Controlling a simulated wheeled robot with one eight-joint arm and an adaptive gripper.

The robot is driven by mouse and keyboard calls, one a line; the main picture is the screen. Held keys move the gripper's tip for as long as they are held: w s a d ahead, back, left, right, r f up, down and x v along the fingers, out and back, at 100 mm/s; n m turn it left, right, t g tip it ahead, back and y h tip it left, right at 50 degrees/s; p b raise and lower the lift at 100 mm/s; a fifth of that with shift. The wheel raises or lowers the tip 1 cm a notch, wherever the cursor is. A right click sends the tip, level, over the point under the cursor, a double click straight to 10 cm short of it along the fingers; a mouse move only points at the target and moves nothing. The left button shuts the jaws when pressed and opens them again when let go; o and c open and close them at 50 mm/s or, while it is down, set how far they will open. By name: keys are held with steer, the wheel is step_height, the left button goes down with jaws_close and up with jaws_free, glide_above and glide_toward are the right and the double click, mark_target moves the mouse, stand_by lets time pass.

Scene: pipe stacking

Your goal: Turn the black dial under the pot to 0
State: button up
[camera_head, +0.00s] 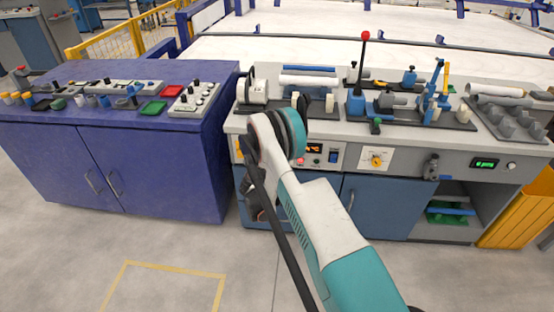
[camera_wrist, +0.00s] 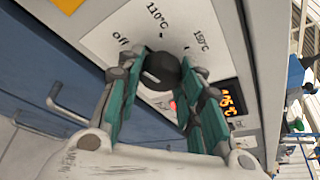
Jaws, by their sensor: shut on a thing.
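The black dial (camera_wrist: 160,73) sits on a pale front panel (camera_wrist: 118,32) marked "off", "110°C" and "150°C". In the wrist view my gripper (camera_wrist: 164,66) has its two teal fingers on either side of the dial, shut on it. Which mark the dial points at is hard to tell, and no "0" mark is readable. In the head view my arm covers the dial and the gripper. I cannot clearly make out a pot.
An orange-lit display (camera_wrist: 229,105) is beside the dial; it also shows in the head view (camera_head: 314,148). Fixtures crowd the bench top. A blue cabinet (camera_head: 140,165) stands left, with open floor in front.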

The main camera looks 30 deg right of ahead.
steer(key=shift+a+f+n+h, duration=0.1)
steer(key=shift+n+h, duration=0.6)
steer(key=shift+n, duration=0.5)
steer(key=o, duration=1)
steer(key=shift+o, duration=0.2)
steer(key=v, duration=0.7)
steer(key=shift+a, duration=0.25)
steer(key=shift+s, duration=0.1)
